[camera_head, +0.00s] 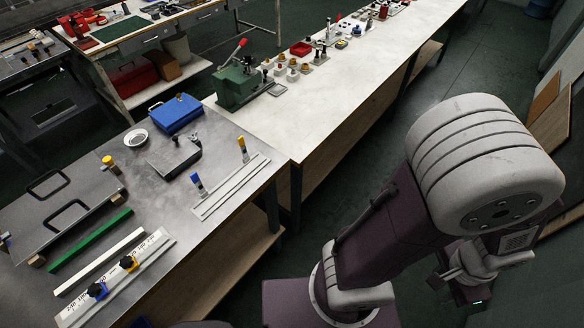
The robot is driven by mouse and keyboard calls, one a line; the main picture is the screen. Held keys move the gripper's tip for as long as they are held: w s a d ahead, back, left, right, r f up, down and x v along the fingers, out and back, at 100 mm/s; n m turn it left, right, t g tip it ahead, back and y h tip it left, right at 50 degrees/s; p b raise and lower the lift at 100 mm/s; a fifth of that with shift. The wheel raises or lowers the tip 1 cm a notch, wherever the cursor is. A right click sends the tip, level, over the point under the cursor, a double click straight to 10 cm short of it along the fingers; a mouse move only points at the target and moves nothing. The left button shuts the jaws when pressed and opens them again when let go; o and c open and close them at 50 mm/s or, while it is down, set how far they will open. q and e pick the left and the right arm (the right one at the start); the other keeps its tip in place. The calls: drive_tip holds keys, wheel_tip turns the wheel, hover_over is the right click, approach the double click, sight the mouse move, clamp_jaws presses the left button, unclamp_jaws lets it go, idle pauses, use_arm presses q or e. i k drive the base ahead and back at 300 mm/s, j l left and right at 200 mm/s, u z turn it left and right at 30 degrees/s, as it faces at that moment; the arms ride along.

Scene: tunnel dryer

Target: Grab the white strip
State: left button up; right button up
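A plain white strip (98,262) lies flat near the front left of the grey metal table (212,255), between a green strip (90,241) and a pale printed rail (125,277). Nothing touches it from above. My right arm stands at the right of the view, away from the table, folded over the floor. Its end, with what looks like the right gripper (470,285), hangs low at the lower right, partly hidden by my arm; whether its fingers are open is unclear. My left gripper is not in view.
The printed rail carries a blue and a yellow clamp. A blue box (176,113), a white ring-shaped dish (136,138) and another metal rail (232,186) lie farther back. A long white bench (318,100) with a green press (238,82) adjoins.

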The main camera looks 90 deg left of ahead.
sight(106, 258)
drive_tip(key=j+z, duration=0.1)
drive_tip(key=z, duration=0.8)
drive_tip(key=j+z, duration=0.15)
drive_tip(key=z, duration=0.3)
drive_tip(key=k+z, duration=0.1)
drive_tip(key=z, duration=0.3)
drive_tip(key=j+z, duration=0.1)
drive_tip(key=z, duration=0.35)
drive_tip(key=k+z, duration=0.1)
drive_tip(key=z, duration=0.8)
drive_tip(key=k+z, duration=0.1)
drive_tip(key=z, duration=0.35)
